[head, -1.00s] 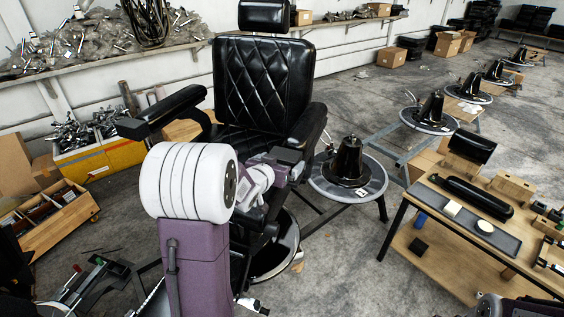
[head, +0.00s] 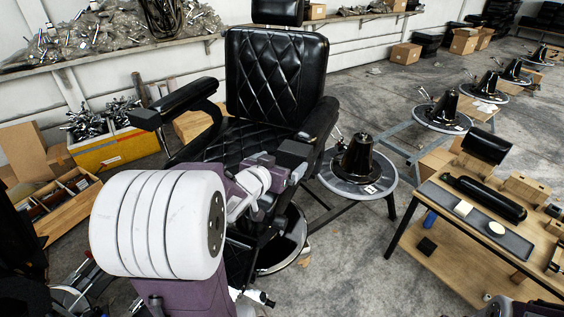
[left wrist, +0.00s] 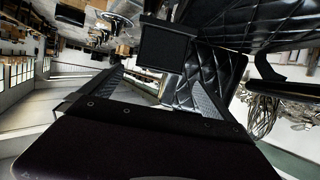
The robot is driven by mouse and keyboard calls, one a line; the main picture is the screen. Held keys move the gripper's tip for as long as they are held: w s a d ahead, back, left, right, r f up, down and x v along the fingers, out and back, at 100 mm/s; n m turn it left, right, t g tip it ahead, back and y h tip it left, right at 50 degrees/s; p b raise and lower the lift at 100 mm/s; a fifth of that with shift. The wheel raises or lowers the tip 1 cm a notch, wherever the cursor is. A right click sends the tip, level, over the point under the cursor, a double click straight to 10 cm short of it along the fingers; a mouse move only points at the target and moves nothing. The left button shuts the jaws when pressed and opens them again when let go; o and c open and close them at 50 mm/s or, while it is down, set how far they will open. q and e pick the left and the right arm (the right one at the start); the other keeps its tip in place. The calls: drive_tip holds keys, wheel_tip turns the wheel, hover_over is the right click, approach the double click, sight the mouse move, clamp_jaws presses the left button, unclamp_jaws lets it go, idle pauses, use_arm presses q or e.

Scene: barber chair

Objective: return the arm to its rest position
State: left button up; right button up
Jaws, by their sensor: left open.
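My left arm rises from the bottom of the head view, its large white joint in front. The chair's quilted leather (left wrist: 218,70) shows beyond the right finger. A dark square block (left wrist: 163,46) shows past the fingertips; I cannot tell which part it is.
The chair's left armrest (head: 175,103) juts toward my arm. A round base with a black cone (head: 358,160) stands right of the chair. A wooden workbench (head: 450,225) with parts is at right. Crates and a yellow bin (head: 115,150) are at left.

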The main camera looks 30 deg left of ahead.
use_arm(q)
drive_tip(key=d+f+m+g+h+b, duration=0.2)
drive_tip(key=d+f+g+h+b, duration=0.15)
drive_tip(key=d+f, duration=0.95)
drive_tip(key=s+f+g, duration=0.4)
drive_tip(key=s, duration=0.4)
drive_tip(key=s+d+f+g+y, duration=0.1)
drive_tip(key=s+f+g, duration=0.4)
drive_tip(key=s, duration=0.4)
drive_tip(key=shift+d+n, duration=0.15)
drive_tip(key=shift+n, duration=0.15)
